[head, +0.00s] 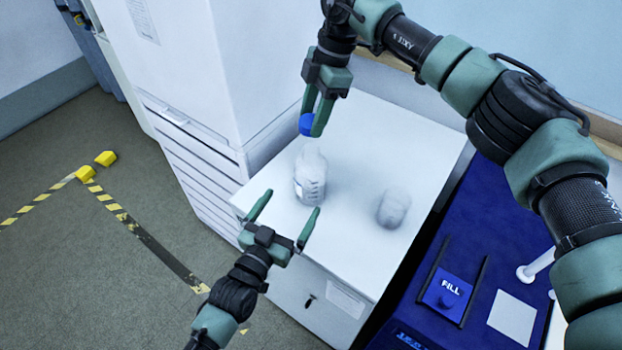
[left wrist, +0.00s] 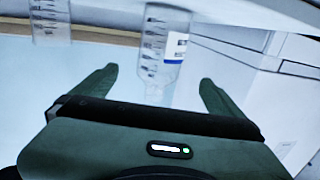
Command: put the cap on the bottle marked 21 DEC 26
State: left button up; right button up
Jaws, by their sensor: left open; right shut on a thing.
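A clear bottle (head: 310,180) with dark graduation marks stands upright and uncapped on the white cabinet top. In the left wrist view the bottle (left wrist: 165,48) shows a white and blue label at its side; the date is not readable. My right gripper (head: 312,122) is shut on a blue cap (head: 306,125) and holds it above the bottle's mouth, apart from it. My left gripper (head: 293,201) is open, its fingers pointing at the bottle from the front. In the left wrist view the bottle lies between the finger lines, beyond the tips (left wrist: 158,75).
A second clear bottle (head: 393,208) stands to the right on the same cabinet top (head: 365,140); it also shows in the left wrist view (left wrist: 50,22). A tall white cabinet (head: 190,60) rises behind left. A blue surface with a FILL pad (head: 447,291) lies right.

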aim_at(311, 170)
pick_arm(q)
jog(key=shift+w+r, duration=0.1)
jog(key=shift+r, duration=0.05)
pick_arm(e)
jog(key=shift+r, duration=0.1)
pick_arm(q)
jog(key=x, duration=1.2)
jog(key=c, duration=2.1)
pick_arm(e)
jog(key=shift+f, duration=2.55)
jog(key=shift+f, duration=0.9)
